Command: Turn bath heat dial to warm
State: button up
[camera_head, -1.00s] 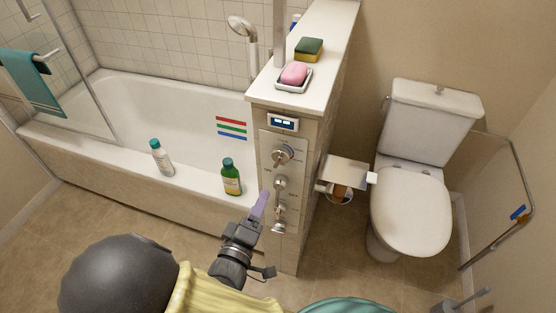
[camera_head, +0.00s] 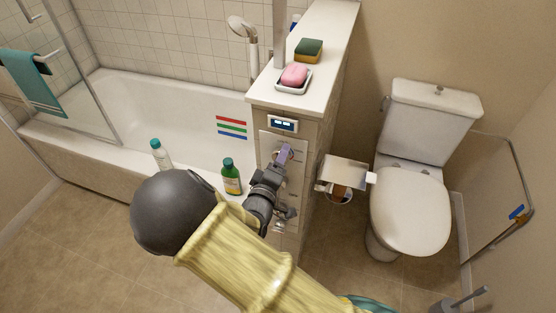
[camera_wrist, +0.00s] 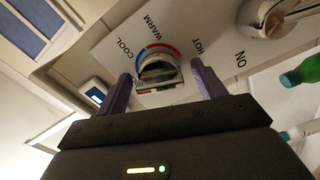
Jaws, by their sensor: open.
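The heat dial (camera_wrist: 157,70) is a round metallic knob on a pale panel, with a blue-to-red arc and the words COOL, WARM and HOT around it. I cannot tell which mark it points at. My gripper (camera_wrist: 163,88) is open, with one purple finger on each side of the dial in the wrist view. I cannot tell whether either finger touches it. In the head view my gripper (camera_head: 284,154) is at the upper part of the control panel (camera_head: 268,143) and hides most of the dial.
A metal lever (camera_wrist: 275,14) sits near the word ON. A small display (camera_head: 283,123) is above the dial. A green bottle (camera_head: 231,176) and a white bottle (camera_head: 160,154) stand on the tub edge. A paper holder (camera_head: 345,170) juts out to the right.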

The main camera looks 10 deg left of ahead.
jog(key=shift+w, duration=0.1)
jog(key=c, duration=1)
